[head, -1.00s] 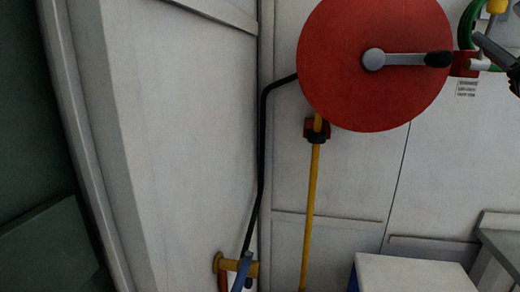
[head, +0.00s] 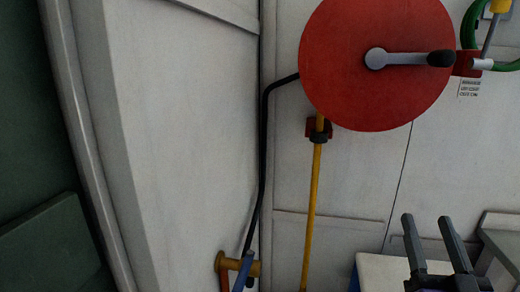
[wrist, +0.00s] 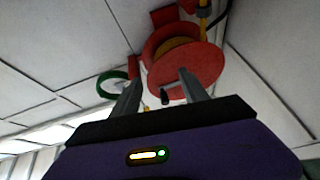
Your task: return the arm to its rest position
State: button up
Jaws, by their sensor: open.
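My gripper (head: 427,220) is at the lower right of the head view, its two dark fingers pointing up and apart, with nothing between them. In the wrist view my gripper (wrist: 158,84) also shows open and empty, its fingers pointing toward the red reel (wrist: 190,68). In the head view the gripper is below and to the right of the red reel (head: 375,90). The reel's grey crank with a black knob (head: 440,58) is clear of the fingers. The rest of my arm is mostly out of view.
A white box (head: 385,270) and a grey bench (head: 500,250) stand at the lower right near my gripper. A yellow pipe (head: 313,200) and a black hose (head: 263,150) run down the wall. A green hose (head: 472,25) hangs at the upper right.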

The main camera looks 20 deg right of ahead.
jog(key=s+a+f+n+g+y, duration=0.5)
jog(key=s+a+f+y, duration=0.6)
jog(key=s+a+f, duration=1)
notch_tip(320, 180, down, 2)
jog(key=shift+s+a+f+n, duration=0.25)
jog(key=shift+s+a+n, duration=0.05)
jog(key=shift+s+n, duration=0.55)
